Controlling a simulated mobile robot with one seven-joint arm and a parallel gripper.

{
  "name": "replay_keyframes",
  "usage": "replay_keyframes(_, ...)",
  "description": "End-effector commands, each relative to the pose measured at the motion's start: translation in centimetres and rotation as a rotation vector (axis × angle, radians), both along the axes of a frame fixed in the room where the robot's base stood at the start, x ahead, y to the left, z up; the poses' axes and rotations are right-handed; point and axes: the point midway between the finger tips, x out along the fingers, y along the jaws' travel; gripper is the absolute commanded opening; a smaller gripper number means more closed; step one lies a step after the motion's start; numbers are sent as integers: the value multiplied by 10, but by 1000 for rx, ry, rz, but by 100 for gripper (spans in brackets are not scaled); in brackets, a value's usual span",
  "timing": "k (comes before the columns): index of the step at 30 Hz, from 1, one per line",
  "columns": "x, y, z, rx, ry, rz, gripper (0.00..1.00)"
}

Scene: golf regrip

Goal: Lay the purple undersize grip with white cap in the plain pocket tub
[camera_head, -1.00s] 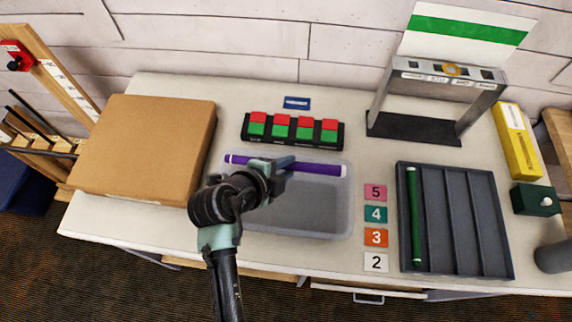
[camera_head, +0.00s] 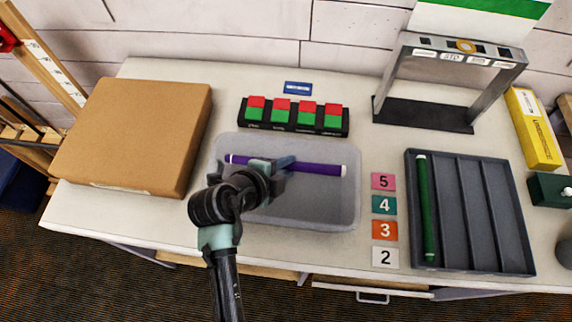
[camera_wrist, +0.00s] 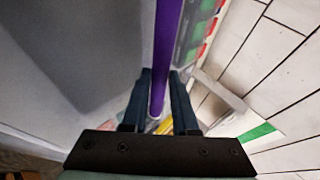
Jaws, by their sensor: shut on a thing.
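The purple grip (camera_head: 318,169) has a white cap at its right end and lies roughly left to right. My gripper (camera_head: 286,167) is shut on it near its middle. The grip is over the rear half of the grey plain tub (camera_head: 310,208), inside its outline in the head view. I cannot tell whether it touches the tub's floor. In the wrist view the grip (camera_wrist: 166,50) runs between my two dark fingers (camera_wrist: 160,90), beside the tub's grey floor (camera_wrist: 60,60). My wrist covers the tub's left front part.
A cardboard box (camera_head: 135,135) stands left of the tub. A block of red and green pieces (camera_head: 293,117) is behind it. Number cards (camera_head: 384,205) and a grooved tray (camera_head: 490,210) holding a green grip (camera_head: 425,210) are to the right. A metal stand (camera_head: 390,80) is behind the tray.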

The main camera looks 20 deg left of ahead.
Motion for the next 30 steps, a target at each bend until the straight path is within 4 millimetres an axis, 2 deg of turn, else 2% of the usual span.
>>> replay_keyframes(7,0,0,0,0,0,0,0)
replay_keyframes(8,0,0,0,0,0,0,33)
replay_keyframes(13,0,0,0,0,0,0,62)
replay_keyframes(30,0,0,0,0,0,0,62)
